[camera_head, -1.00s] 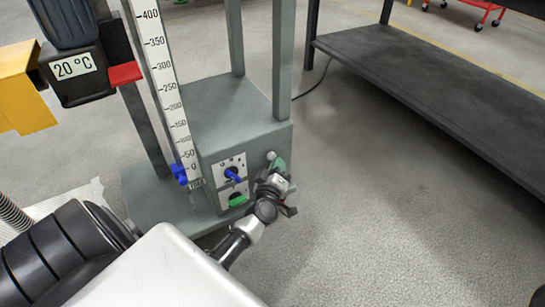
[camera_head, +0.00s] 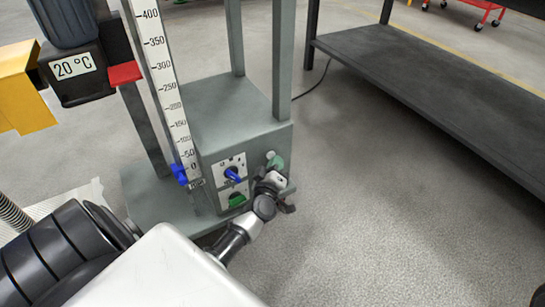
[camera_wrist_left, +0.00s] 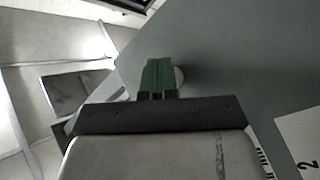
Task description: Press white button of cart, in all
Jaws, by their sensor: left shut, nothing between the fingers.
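The cart is a grey screw jack frame with a box-shaped base (camera_head: 228,105). The white button (camera_head: 270,155) is a small round knob on the box's front face, near its right edge. My left gripper (camera_head: 277,163) is shut and empty, its green fingertips right beside the button. In the left wrist view, the shut green fingertips (camera_wrist_left: 158,76) partly cover the pale round button (camera_wrist_left: 179,76), which shows just to their right. I cannot tell whether they touch it. My right gripper is not in view.
Left of the button are a panel with a blue knob (camera_head: 232,174) and a green switch (camera_head: 237,200). A white scale (camera_head: 165,85) rises at the left. A dark low shelf (camera_head: 430,85) stands at the right, with clear floor between.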

